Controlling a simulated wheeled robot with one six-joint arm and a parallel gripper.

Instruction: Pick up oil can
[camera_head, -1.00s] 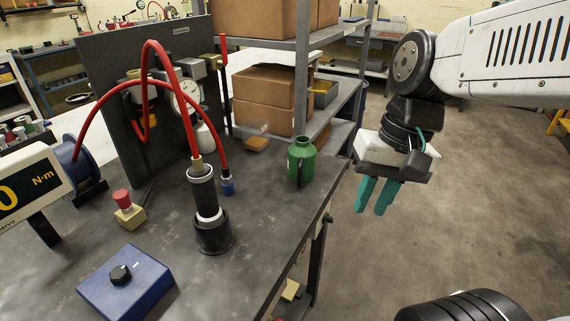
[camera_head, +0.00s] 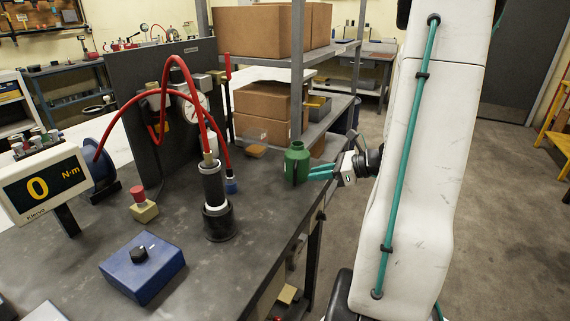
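The green oil can (camera_head: 297,163) stands upright on the dark bench top, near its right edge. My gripper (camera_head: 314,172) has come in from the right, roughly level, with its teal fingers pointing left at the can. The two fingers show apart, one a little above the other in the picture, so the gripper looks open. The fingertips are right at the can's right side; I cannot tell whether they touch it or reach around it.
A black cylinder tool (camera_head: 214,200) with red hoses stands left of the can. A blue box with a knob (camera_head: 143,267), a red button (camera_head: 138,193) and a torque display (camera_head: 42,186) are further left. A shelf post (camera_head: 298,70) and cardboard boxes (camera_head: 262,104) stand behind the can.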

